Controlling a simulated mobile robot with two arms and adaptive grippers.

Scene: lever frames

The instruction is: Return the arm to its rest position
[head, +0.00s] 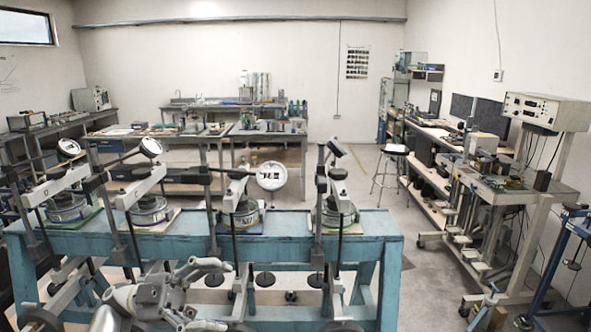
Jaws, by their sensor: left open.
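My left arm and gripper (208,295), grey metal, show low in the head view, left of centre, in front of the teal bench (385,255). The jaws are open toward the right, with nothing seen between them. Several lever frames stand in a row on the bench, with dark posts, beams and round grey cells. The rightmost lever frame (322,190) has a beam tilted up to the right. Another lever frame (240,195) stands left of it, with a round white dial (271,176). My right gripper is out of view.
Dark round weights (265,279) hang under the bench front. A trolley (530,200) with instruments stands at the right, and a blue stand (570,250) is at the right edge. A stool (388,170) stands farther back. Open floor (425,275) lies right of the bench.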

